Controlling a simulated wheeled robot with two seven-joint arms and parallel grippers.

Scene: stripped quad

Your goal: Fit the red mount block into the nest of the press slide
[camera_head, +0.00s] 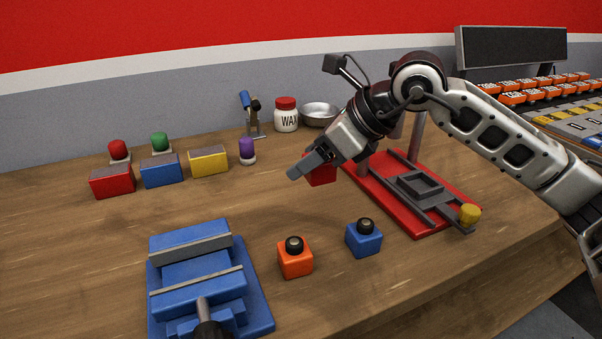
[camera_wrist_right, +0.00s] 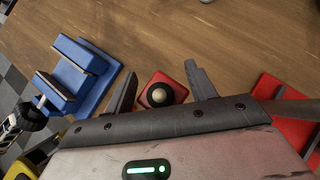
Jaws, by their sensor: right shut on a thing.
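The red mount block (camera_head: 322,174) is held by my right gripper (camera_head: 308,168), above the table and to the left of the press. In the right wrist view the block (camera_wrist_right: 174,80) shows between the two fingers of my right gripper (camera_wrist_right: 160,88), with a round knob on top. The press has a red base (camera_head: 407,226) with grey rails. The slide's square grey nest (camera_head: 420,185) lies on the rails and looks empty; a yellow knob (camera_head: 469,214) is at the near end. The block is apart from the nest. My left gripper is not in view.
An orange block (camera_head: 295,261) and a blue block (camera_head: 363,241), each with a black knob, stand in front of the press. A blue vise (camera_head: 195,265) is at front left. Coloured boxes (camera_head: 161,172), a wax jar (camera_head: 286,118) and a metal bowl (camera_head: 320,116) stand farther back.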

